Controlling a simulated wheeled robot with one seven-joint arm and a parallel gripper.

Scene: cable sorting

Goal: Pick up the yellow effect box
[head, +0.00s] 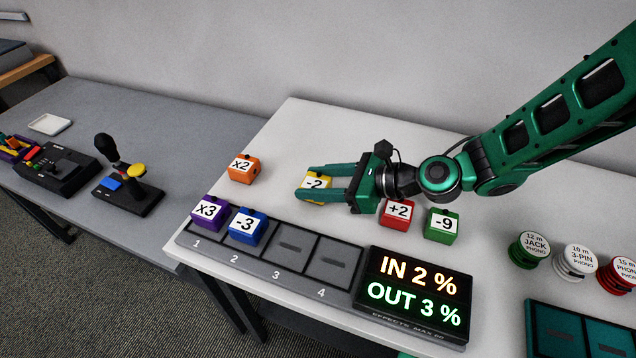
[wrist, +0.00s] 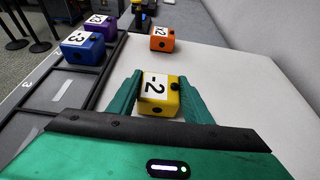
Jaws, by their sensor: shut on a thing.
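The yellow effect box (head: 317,183) is marked "-2" and is on or just above the white table behind the slot tray. In the wrist view the yellow box (wrist: 159,94) lies between the two green fingers, with its label to the left. My gripper (head: 330,184) reaches in from the right, one finger on each side of the box, and is shut on it. The fingers hide part of the box in the head view. I cannot tell whether the box touches the table.
The tray (head: 293,246) has a purple "x3" box (head: 209,215) in slot 1 and a blue "-3" box (head: 247,227) in slot 2; slots 3 and 4 are empty. A display (head: 415,290) reads IN 2 %, OUT 3 %.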

